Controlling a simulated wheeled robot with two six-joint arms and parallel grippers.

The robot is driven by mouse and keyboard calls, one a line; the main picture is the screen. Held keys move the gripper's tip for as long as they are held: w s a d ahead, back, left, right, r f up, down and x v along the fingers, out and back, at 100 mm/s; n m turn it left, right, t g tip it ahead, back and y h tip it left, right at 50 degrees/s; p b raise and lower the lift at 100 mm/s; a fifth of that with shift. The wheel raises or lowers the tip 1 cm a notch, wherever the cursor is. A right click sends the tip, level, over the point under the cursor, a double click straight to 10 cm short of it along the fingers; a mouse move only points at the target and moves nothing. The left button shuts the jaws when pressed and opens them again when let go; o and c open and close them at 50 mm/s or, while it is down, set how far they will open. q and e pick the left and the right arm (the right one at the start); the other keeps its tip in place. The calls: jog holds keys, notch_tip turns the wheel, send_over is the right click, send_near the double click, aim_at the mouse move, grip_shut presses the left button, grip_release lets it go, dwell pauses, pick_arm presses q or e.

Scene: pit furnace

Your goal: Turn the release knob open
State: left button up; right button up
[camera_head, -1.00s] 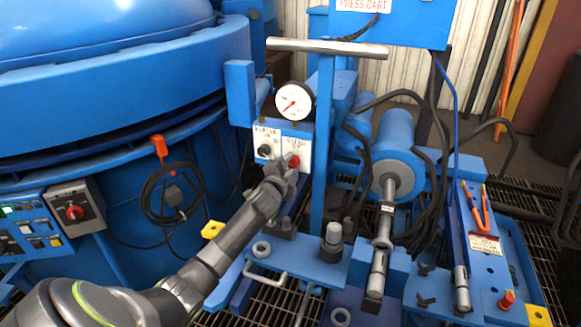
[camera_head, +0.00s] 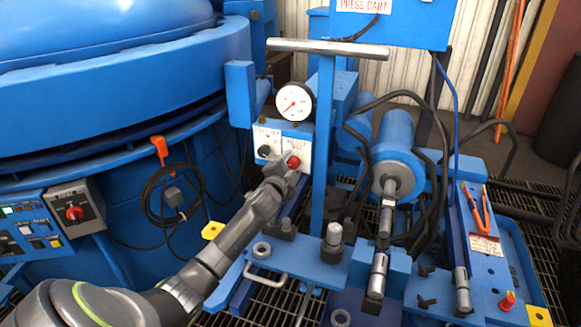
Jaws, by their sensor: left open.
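The red knob (camera_head: 293,161) sits on the right side of a white label plate, below the round white gauge (camera_head: 294,102). A black knob (camera_head: 264,151) sits to its left on the same plate. My left gripper (camera_head: 287,170) is at the red knob, just below and in front of it, and its jaws are open. The gripper covers the lower part of the plate. I cannot tell whether the fingertips touch the knob. My right gripper is not in view.
A blue upright post (camera_head: 324,150) with a grey crossbar (camera_head: 328,48) stands just right of the knob. A blue cylinder (camera_head: 396,155) and black hoses are further right. The large blue furnace (camera_head: 110,80) fills the left. A control box with a red switch (camera_head: 75,212) is at lower left.

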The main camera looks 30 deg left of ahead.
pick_arm(q)
jog(key=shift+s+d, duration=0.1)
jog(key=shift+s, duration=0.35)
jog(key=p+v, duration=0.1)
jog(key=v, duration=1.5)
jog(key=shift+s, duration=0.25)
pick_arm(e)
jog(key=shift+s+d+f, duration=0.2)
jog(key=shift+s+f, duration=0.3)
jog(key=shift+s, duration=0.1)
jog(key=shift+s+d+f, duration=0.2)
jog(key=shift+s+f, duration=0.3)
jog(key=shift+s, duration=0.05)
